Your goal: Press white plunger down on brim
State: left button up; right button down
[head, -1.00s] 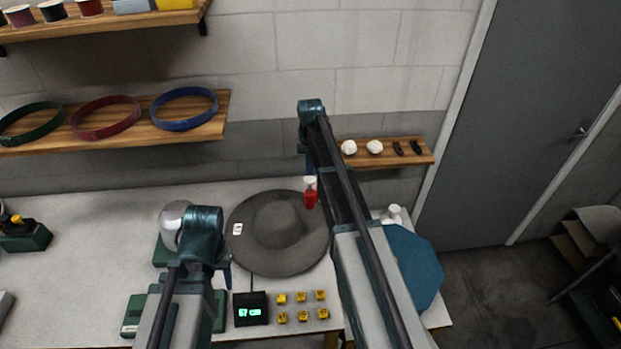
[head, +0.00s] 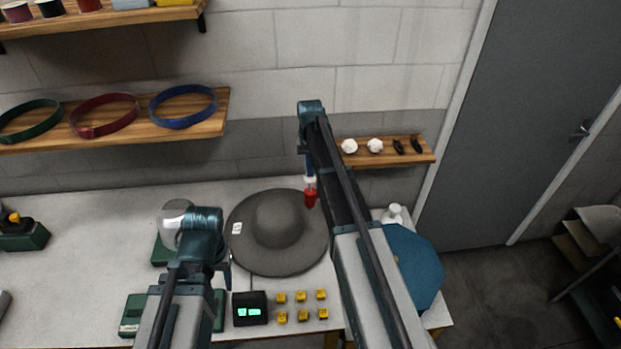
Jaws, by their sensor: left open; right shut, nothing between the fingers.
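A grey wide-brimmed hat (head: 278,232) with a white tag on its left lies on the table. A small red body (head: 310,199) with a white plunger (head: 310,181) on top stands at the hat's far right brim. My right gripper (head: 310,174) is shut and empty, pointing down directly over the white plunger. Its tips appear to meet the plunger's top; whether they press it down I cannot tell.
A black display box (head: 250,309) and several small yellow pieces (head: 301,306) lie in front of the hat. A blue polygonal plate (head: 415,266) and a white bottle (head: 394,213) are to the right. A wall shelf (head: 385,151) is behind my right arm.

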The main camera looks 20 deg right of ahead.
aim_at(310, 179)
jog(key=shift+f+b, duration=2)
jog(key=shift+f, duration=0.1)
jog(key=shift+r, duration=0.1)
jog(key=shift+s+a, duration=0.1)
jog(key=shift+s, duration=0.1)
dwell(0.4)
jog(key=shift+w+r+p, duration=0.15)
jog(key=shift+r+p, duration=0.15)
jog(key=shift+p, duration=0.2)
notch_tip(310, 179, up, 10)
jog(key=p, duration=1)
jog(key=shift+w, duration=0.1)
